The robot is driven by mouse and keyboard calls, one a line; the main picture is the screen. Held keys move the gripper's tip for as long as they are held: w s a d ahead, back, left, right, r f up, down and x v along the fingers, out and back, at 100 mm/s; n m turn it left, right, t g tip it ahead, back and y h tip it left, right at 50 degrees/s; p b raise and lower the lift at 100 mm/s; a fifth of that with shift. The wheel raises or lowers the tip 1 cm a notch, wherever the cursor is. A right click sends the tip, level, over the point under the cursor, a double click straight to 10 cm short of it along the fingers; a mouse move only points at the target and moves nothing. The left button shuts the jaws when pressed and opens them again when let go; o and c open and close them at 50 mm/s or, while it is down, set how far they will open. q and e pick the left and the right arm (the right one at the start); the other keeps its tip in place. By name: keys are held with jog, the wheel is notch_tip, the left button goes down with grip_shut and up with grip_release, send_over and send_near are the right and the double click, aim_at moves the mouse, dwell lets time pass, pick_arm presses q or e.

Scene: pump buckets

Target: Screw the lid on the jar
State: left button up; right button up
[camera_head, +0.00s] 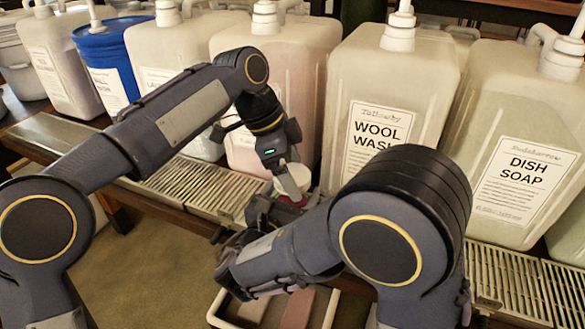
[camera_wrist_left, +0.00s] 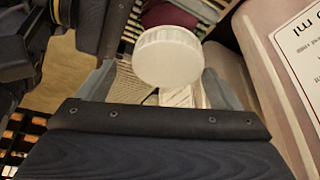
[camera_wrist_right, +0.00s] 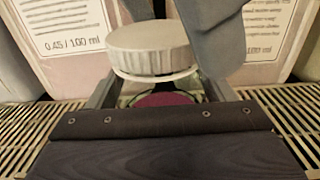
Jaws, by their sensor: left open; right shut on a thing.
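The jar (camera_wrist_right: 165,99) shows purple contents and stands between the fingers of my right gripper (camera_wrist_right: 160,90), which is shut on it. The white ribbed lid (camera_wrist_right: 150,50) sits over the jar's mouth, with a pale rim just below it. I cannot tell whether the lid is seated on the threads. In the left wrist view the lid (camera_wrist_left: 168,56) lies between the spread fingers of my left gripper (camera_wrist_left: 160,88), which is open. In the head view my left gripper (camera_head: 290,184) points down at the lid, and my right arm hides much of the jar.
Large pump containers stand in a row behind, including wool wash (camera_head: 390,85) and dish soap (camera_head: 515,150). A slatted metal grate (camera_head: 185,185) runs along their front. A tray with bars (camera_head: 325,310) lies below my right arm.

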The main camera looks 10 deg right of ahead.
pick_arm(q)
jog(key=n+t, duration=0.1)
jog(key=n, duration=0.2)
jog(key=shift+a+n, duration=0.1)
jog(key=shift+n, duration=0.3)
jog(key=n+t, duration=0.1)
jog(key=n, duration=0.2)
jog(key=shift+t, duration=0.4)
jog(key=n, duration=0.2)
jog(key=n+t+y, duration=0.1)
jog(key=n, duration=0.1)
jog(key=shift+n+y, duration=0.3)
jog(key=shift+n, duration=0.1)
jog(key=n+t+y, duration=0.1)
jog(key=n, duration=0.2)
jog(key=shift+w, duration=0.1)
jog(key=shift+c, duration=0.4)
jog(key=c, duration=1)
